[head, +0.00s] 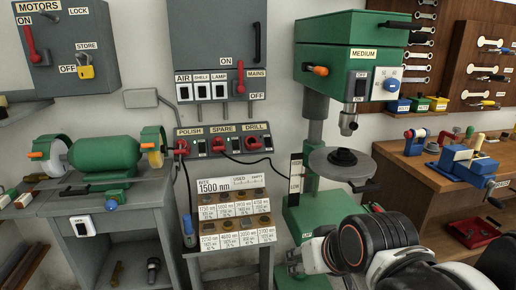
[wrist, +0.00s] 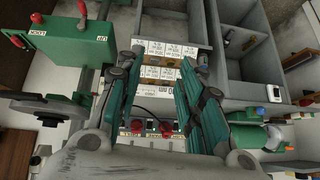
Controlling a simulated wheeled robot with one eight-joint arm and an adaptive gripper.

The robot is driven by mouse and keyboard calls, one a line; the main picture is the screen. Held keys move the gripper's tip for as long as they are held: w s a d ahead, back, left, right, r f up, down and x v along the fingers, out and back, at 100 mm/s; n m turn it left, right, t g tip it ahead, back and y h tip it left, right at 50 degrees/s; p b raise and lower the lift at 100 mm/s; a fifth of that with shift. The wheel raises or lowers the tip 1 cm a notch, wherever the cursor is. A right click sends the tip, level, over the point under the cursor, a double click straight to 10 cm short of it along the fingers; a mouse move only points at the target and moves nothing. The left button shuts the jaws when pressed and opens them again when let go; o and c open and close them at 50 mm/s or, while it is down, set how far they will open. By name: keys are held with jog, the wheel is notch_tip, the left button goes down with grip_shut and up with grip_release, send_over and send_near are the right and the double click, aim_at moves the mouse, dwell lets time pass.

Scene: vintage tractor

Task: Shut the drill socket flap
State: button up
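The socket strip (head: 224,150) on the wall carries the labels POLISH, SPARE and DRILL. The drill socket (head: 258,143) is at its right end, with a red part in front of it; the flap's position is too small to tell. The strip also shows upside down in the wrist view (wrist: 150,134), between and beyond my fingers, with two red parts on it. My gripper (wrist: 158,75) is open and empty, its two teal fingers wide apart. It is apart from the strip. In the head view my arm is at the lower right, in front of the drill press base.
The green drill press (head: 352,55) stands right of the strip, its round table (head: 341,165) jutting out. A stepped rack of labelled blocks (head: 235,210) sits below the strip. A black cable hangs in front of the wall there. A bench grinder (head: 105,153) is at left.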

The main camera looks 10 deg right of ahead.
jog(key=w+a+r+m+t+y+p, duration=0.1)
jog(key=w+r+m+y, duration=0.15)
jog(key=w, duration=0.55)
jog(key=w+a+r+m+t+y+p, duration=0.1)
jog(key=w+r+p, duration=0.15)
jog(key=w, duration=0.65)
jog(key=w+a+r+m+t+y+p, duration=0.1)
jog(key=w+r+m, duration=0.15)
jog(key=w, duration=0.55)
jog(key=m+t+y, duration=0.2)
jog(key=m+t, duration=0.4)
jog(key=m, duration=0.1)
send_near(258, 146)
jog(key=x, duration=0.8)
jog(key=shift+w+a, duration=0.15)
jog(key=shift+w, duration=0.1)
grip_shut()
